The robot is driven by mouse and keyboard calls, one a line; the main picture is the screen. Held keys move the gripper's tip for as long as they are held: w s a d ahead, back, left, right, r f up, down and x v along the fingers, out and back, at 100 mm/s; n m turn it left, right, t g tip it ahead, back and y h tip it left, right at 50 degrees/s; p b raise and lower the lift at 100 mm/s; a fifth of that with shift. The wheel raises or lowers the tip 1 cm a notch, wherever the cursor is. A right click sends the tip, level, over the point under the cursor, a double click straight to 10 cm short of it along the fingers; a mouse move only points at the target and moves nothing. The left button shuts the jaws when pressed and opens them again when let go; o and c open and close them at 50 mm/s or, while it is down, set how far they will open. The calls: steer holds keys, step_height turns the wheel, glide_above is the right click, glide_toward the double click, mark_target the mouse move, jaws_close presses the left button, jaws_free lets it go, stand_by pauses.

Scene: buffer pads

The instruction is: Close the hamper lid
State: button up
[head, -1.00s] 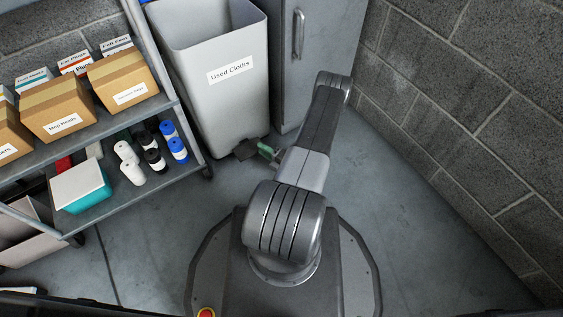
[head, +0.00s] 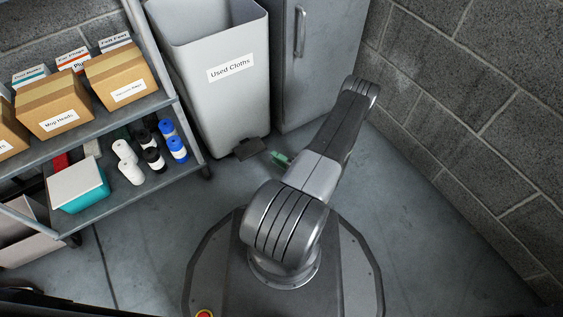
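The hamper (head: 227,105) is a tall white bin labelled "Used Cloths", standing upright against the grey cabinet. Its top is open and I see into it; its lid is not clearly visible, and the view cuts off its back edge. A dark pedal (head: 250,148) sticks out at the foot of its front. My gripper (head: 279,158) shows only as a small green tip beside my arm, low near the floor and just right of the pedal, apart from it. The rest of the gripper is hidden behind my arm, so its opening cannot be told.
A shelf rack (head: 160,108) stands to the left with cardboard boxes (head: 117,80), several bottles (head: 153,158) and a teal tub (head: 78,186). A grey cabinet (head: 325,50) stands behind my arm. A block wall (head: 480,110) bounds the right. Floor (head: 400,200) is clear on the right.

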steer(key=shift+v, duration=0.75)
steer(key=shift+b, duration=0.4)
